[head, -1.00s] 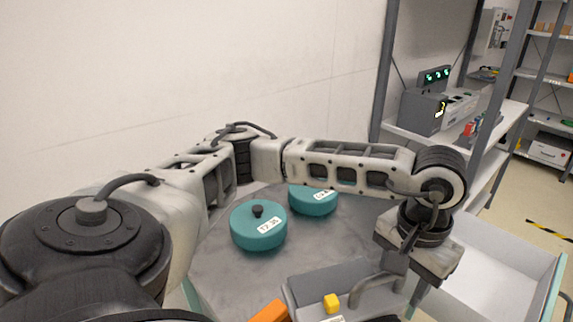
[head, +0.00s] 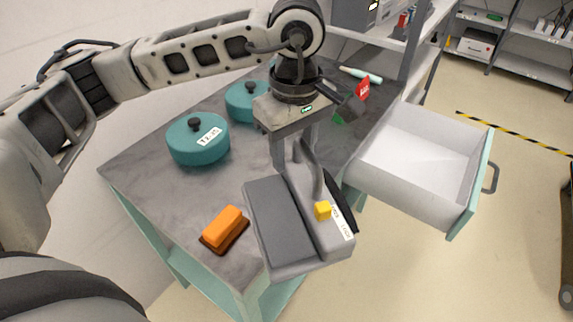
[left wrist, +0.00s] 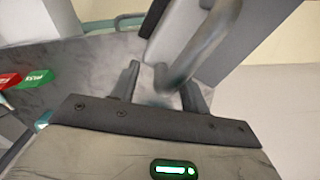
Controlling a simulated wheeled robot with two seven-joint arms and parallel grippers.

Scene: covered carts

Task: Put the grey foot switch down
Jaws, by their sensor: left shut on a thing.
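The grey foot switch (head: 282,222), with a dark grey pedal, a curved grey handle and a yellow button, is at the cart's front right corner and overlaps its right edge in the head view. My left gripper (head: 295,158) is shut on the handle from above. In the left wrist view the handle (left wrist: 205,45) passes between the fingers (left wrist: 163,85). I cannot tell whether the switch's underside touches the grey cart top (head: 150,178). My right gripper is not in view.
An orange block on a brown base (head: 225,229) lies left of the switch. Two teal lidded pots (head: 198,142) stand farther back. Red (head: 362,88) and green pieces lie behind the gripper. An open, empty white drawer (head: 415,155) juts out right. The cart top's left front is bare.

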